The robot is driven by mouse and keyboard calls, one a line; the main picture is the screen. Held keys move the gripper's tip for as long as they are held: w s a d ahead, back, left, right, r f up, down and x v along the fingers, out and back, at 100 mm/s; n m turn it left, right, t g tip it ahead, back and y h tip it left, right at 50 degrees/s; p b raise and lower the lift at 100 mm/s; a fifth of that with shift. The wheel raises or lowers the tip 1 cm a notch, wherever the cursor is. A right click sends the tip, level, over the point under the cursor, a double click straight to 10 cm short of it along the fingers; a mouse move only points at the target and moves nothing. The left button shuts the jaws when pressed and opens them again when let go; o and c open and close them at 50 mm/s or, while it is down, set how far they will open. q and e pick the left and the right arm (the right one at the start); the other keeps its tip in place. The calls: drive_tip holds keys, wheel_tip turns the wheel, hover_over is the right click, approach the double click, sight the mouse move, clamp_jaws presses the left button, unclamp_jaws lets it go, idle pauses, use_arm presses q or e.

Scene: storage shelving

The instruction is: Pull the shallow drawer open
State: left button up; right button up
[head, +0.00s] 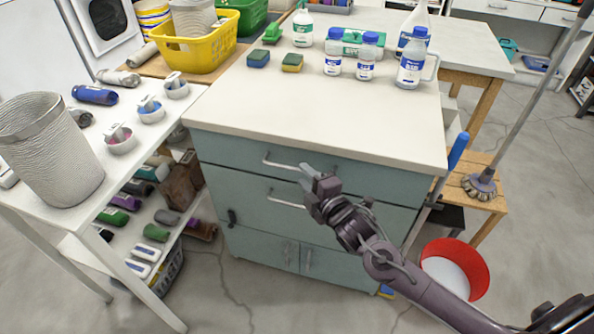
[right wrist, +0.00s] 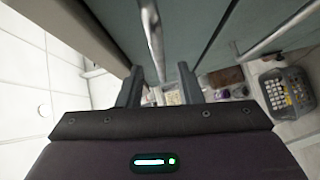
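The shallow drawer (head: 235,152) is the top one of a grey-green cabinet, and its front looks flush with the cabinet. Its bar handle (head: 283,163) runs across the front; the right end is partly hidden by my gripper. My right gripper (head: 308,178) is at the right end of this handle. In the right wrist view my gripper (right wrist: 160,85) has its two fingers apart, with the handle bar (right wrist: 153,40) between them. A gap shows beside the bar, so the fingers are not closed on it. My left gripper is not in view.
A second handle (head: 286,203) sits on the drawer below. Bottles (head: 411,65) and sponges stand on the countertop (head: 320,115). A white side table (head: 70,215) is at the left. A red bucket (head: 455,268) and a wooden stool (head: 487,205) stand at the right.

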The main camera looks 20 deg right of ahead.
sight(301, 172)
drive_tip(key=shift+x, duration=1.95)
clamp_jaws()
